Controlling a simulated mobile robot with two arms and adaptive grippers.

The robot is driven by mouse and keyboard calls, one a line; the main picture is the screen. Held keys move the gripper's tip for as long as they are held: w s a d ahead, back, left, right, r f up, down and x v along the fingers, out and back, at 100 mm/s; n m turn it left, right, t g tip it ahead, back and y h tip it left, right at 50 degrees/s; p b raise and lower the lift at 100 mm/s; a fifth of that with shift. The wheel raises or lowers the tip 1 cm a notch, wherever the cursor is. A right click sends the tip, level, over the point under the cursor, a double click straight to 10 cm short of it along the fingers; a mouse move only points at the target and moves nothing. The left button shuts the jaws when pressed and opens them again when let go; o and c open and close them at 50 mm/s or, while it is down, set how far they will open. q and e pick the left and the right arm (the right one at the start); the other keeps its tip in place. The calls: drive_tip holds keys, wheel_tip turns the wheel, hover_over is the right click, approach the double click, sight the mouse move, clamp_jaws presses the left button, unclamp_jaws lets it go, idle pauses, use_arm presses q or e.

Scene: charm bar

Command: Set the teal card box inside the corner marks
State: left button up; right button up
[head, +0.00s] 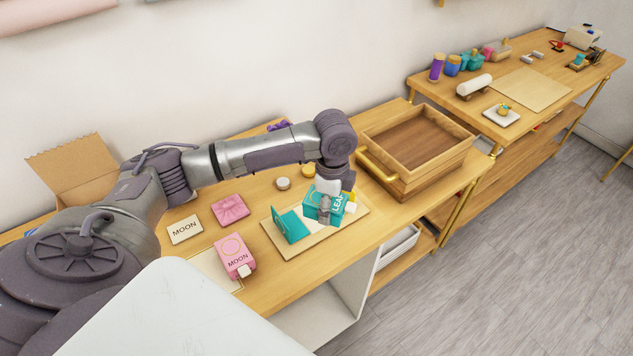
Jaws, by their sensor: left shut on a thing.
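A teal box with white lettering that starts "LEA" (311,205) is in my left gripper (325,206), which is shut on it. The gripper points down over a pale wooden board (318,238) on the near table. I cannot tell whether the box touches the board. Another teal piece, like a folded card or open box (291,226), stands on the board just left of the held box. I cannot make out corner marks clearly; a pale sheet with a thin edge line (207,263) lies left of the board, partly hidden by my arm. My right gripper is out of view.
A pink "MOON" box (233,254) stands left of the board, by the pale sheet. A "MOON" card (185,230) and pink flat box (230,210) lie behind it. A wooden drawer box (416,150) with a gold handle stands right of my gripper.

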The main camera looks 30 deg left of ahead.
use_arm(q)
drive_tip(key=w+a+f+m+p, duration=0.1)
drive_tip(key=w+a+m+p, duration=0.1)
drive_tip(key=a+m, duration=0.3)
drive_tip(key=shift+w+a+f+m+p, duration=0.25)
drive_tip(key=shift+w+f+m+p, duration=0.15)
drive_tip(key=shift+m, duration=0.6)
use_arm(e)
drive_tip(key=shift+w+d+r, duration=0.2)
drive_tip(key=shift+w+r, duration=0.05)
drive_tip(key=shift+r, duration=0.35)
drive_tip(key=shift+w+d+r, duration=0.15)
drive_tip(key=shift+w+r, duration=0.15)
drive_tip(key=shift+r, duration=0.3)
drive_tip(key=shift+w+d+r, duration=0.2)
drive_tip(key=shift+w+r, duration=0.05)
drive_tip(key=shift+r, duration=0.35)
use_arm(q)
drive_tip(key=shift+w, duration=0.1)
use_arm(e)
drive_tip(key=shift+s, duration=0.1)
use_arm(q)
drive_tip(key=shift+f+b, duration=1.5)
drive_tip(key=shift+f, duration=1.9)
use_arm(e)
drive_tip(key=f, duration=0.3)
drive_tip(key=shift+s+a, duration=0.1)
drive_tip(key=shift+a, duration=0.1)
